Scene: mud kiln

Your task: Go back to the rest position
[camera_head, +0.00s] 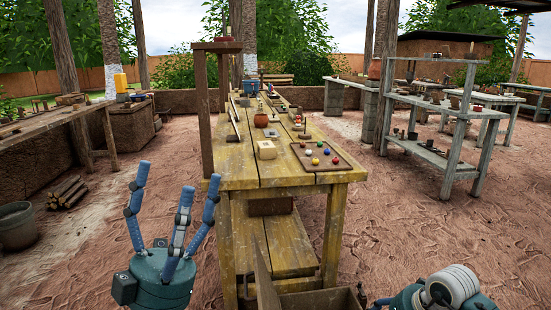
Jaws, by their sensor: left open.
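My left gripper (172,198) is at the lower left with its blue fingers pointing up and spread apart. It is open and empty, in front of the wooden table's left front side, and touches nothing that I can see. Part of my right arm (447,290) shows at the bottom right edge. Its fingers are not clearly visible. The long yellowish wooden table (235,177) stands straight ahead.
A brown board (335,163) with several coloured balls lies at the table's near right. A pale block (266,150) and a clay pot (261,120) stand left of it. A wooden crate (320,299) is below. A grey shelf (455,165) stands right; sandy floor lies between.

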